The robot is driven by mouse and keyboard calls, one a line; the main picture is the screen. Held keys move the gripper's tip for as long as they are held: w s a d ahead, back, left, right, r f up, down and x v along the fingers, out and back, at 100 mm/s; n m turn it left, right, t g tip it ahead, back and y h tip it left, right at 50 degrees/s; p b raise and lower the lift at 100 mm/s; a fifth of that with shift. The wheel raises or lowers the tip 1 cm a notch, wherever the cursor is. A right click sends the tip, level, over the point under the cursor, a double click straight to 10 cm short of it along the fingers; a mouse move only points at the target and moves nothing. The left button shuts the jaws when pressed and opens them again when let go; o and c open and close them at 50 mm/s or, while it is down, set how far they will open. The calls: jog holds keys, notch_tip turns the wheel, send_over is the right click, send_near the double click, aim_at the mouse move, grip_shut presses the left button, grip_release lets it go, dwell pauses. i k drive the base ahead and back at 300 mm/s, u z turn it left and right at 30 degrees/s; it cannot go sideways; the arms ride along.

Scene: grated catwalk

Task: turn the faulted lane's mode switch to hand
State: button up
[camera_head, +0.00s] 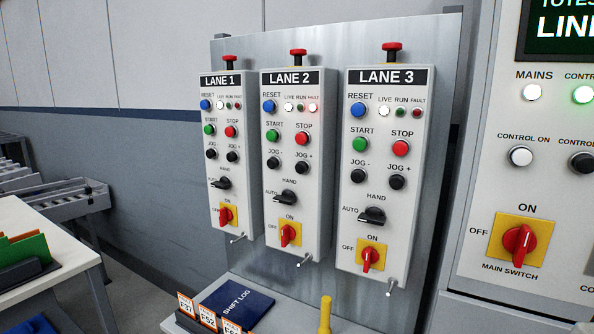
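Three grey lane boxes are mounted side by side on a metal panel: Lane 1 (246,160), Lane 2 (312,180) and Lane 3 (418,210). The mode switches of Lane 1 (222,183) and Lane 3 (373,216) also point toward AUTO. My gripper is not in view.
Each box has a red-and-yellow ON/OFF switch below, Lane 2's (290,234) included, and a red button on top. A shift log (237,302), numbered tags and a yellow post (325,316) are below. A larger cabinet (480,180) stands right, a white table (40,222) left.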

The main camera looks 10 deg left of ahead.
aim_at(288, 198)
jog(key=u, duration=0.25)
jog(key=k, duration=0.6)
jog(key=u, duration=0.55)
jog(key=k, duration=0.6)
jog(key=z, duration=0.9)
jog(key=i, duration=1.25)
jog(key=u, duration=0.6)
jog(key=i, duration=0.6)
jog(key=u, duration=0.7)
